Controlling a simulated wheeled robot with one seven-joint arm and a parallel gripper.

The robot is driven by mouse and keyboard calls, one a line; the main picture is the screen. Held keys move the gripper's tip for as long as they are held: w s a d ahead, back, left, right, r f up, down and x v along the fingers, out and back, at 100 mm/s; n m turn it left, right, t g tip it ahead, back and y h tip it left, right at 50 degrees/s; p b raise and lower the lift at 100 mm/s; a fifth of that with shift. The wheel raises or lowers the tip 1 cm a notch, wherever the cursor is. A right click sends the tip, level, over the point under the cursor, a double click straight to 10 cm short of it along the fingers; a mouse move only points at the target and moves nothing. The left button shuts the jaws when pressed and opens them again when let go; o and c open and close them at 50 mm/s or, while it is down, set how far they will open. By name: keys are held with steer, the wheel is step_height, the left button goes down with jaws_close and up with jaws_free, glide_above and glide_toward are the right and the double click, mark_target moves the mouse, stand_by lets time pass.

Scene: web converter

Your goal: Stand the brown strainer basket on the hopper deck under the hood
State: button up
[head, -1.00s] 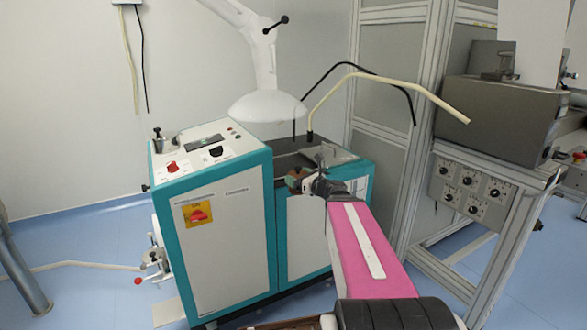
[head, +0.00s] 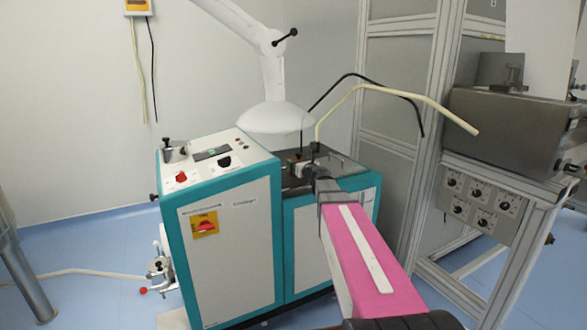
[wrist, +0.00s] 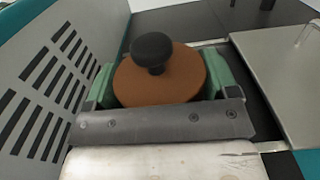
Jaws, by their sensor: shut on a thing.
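The brown strainer basket (wrist: 180,85) shows in the wrist view as a round brown top with a black knob. My gripper (wrist: 158,88) is shut on it, with a green finger at each side. The basket's underside is hidden. In the head view my gripper (head: 300,167) is over the near left part of the dark hopper deck (head: 345,172), below the white hood (head: 275,117). The deck also shows in the wrist view (wrist: 205,17). I cannot tell whether the basket touches the deck.
A teal and white cabinet (head: 225,230) rises left of the deck; its slotted side (wrist: 50,70) is close to my gripper in the wrist view. A grey plate (wrist: 275,80) lies to the right. A cream bent tube (head: 400,92) and a black one arch above the deck.

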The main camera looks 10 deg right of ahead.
mark_target(293, 159)
steer(key=x, duration=0.3)
steer(key=shift+w+a, duration=0.15)
steer(key=shift+w, duration=0.2)
steer(key=shift+w+a, duration=0.2)
steer(key=shift+w, duration=0.4)
step_height(293, 159, down, 3)
steer(key=shift+s+r, duration=0.2)
steer(key=shift+r, duration=0.05)
steer(key=shift+f, duration=0.5)
steer(key=shift+f, duration=0.1)
steer(key=o, duration=0.9)
